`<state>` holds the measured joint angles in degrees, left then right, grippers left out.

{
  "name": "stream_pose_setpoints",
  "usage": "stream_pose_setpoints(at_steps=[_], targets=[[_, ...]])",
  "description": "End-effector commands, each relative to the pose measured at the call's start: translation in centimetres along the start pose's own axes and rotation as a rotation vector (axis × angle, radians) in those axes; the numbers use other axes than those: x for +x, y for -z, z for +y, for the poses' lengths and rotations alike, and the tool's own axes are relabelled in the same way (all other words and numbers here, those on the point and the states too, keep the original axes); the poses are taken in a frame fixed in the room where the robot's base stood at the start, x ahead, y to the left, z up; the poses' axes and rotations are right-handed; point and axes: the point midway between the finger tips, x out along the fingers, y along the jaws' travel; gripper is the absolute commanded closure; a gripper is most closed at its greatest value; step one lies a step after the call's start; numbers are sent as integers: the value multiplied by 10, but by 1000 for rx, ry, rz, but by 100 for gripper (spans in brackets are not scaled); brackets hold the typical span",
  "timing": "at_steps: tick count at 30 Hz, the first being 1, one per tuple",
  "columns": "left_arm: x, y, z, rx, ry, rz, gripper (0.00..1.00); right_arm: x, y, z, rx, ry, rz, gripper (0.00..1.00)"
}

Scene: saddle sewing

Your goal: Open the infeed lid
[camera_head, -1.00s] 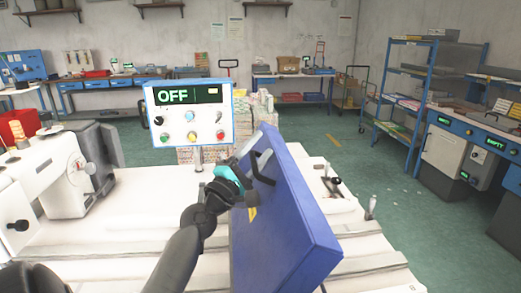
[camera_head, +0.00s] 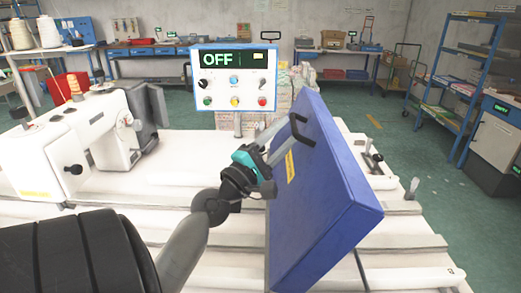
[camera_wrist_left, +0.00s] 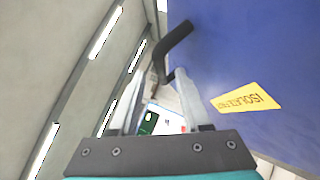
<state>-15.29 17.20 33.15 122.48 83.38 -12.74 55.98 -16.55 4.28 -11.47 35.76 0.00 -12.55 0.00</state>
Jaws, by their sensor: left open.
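The infeed lid (camera_head: 325,185) is a large blue panel standing raised and tilted above the white machine table. A black bar handle (camera_head: 300,131) sticks out from its left face, near the top. The handle also shows in the left wrist view (camera_wrist_left: 176,44), with a yellow label (camera_wrist_left: 247,99) on the blue face below it. My left gripper (camera_head: 285,132) is open at the lid's left side, its fingertips close to the handle. In the wrist view nothing is clamped between the fingers; whether one fingertip touches the handle I cannot tell. My right gripper is not in view.
A control panel (camera_head: 235,80) reading OFF stands on a post behind the lid. A white sewing machine (camera_head: 75,150) stands on the left of the table. Small levers (camera_head: 412,188) rise from the table right of the lid. Blue shelves (camera_head: 475,75) stand farther right.

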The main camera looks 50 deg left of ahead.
Motion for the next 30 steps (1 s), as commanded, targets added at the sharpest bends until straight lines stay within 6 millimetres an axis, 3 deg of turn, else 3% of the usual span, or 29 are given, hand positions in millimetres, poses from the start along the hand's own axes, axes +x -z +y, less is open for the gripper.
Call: stream_pose_setpoints(at_steps=[5, 13, 30], targets=[[-34, 0, -2, 1, -7, -2, 53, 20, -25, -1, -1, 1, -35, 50], [-70, -1, 2, -2, -14, -3, 53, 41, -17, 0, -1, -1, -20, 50], [-79, -3, 6, -1, -16, -7, 53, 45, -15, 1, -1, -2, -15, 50]])
